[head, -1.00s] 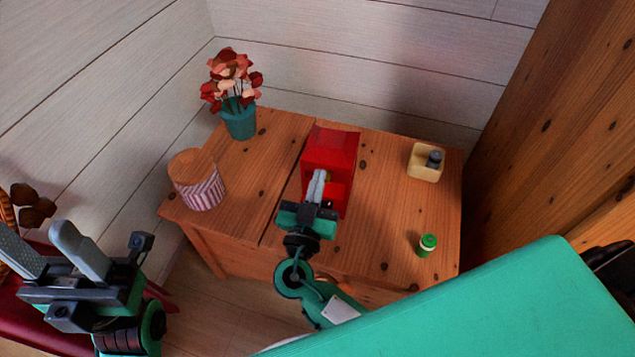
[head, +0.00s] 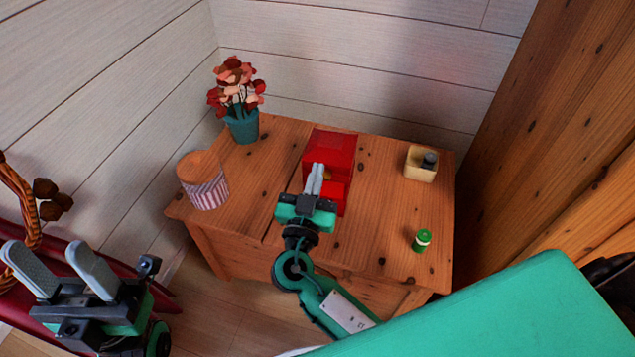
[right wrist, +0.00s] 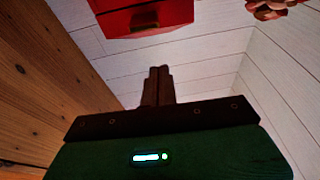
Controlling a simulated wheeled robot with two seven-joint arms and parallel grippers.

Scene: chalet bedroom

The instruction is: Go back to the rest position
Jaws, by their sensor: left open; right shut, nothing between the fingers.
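My left gripper (head: 55,272) is at the lower left of the head view, open and empty, off the left side of the wooden table. My right gripper (head: 315,178) is shut with nothing between its fingers. In the head view it overlaps the front of a red box (head: 332,148) on the table. In the right wrist view its closed fingers (right wrist: 158,86) point toward the white wall, and the red box (right wrist: 145,14) shows at the top, apart from the fingertips.
The wooden table (head: 385,225) also bears a flower pot (head: 242,127), a striped container (head: 206,190), a cream box with a grey thing in it (head: 421,163) and a small green-lidded jar (head: 421,241). A wooden wall (head: 560,170) stands to the right. A wicker handle (head: 25,205) is at the left.

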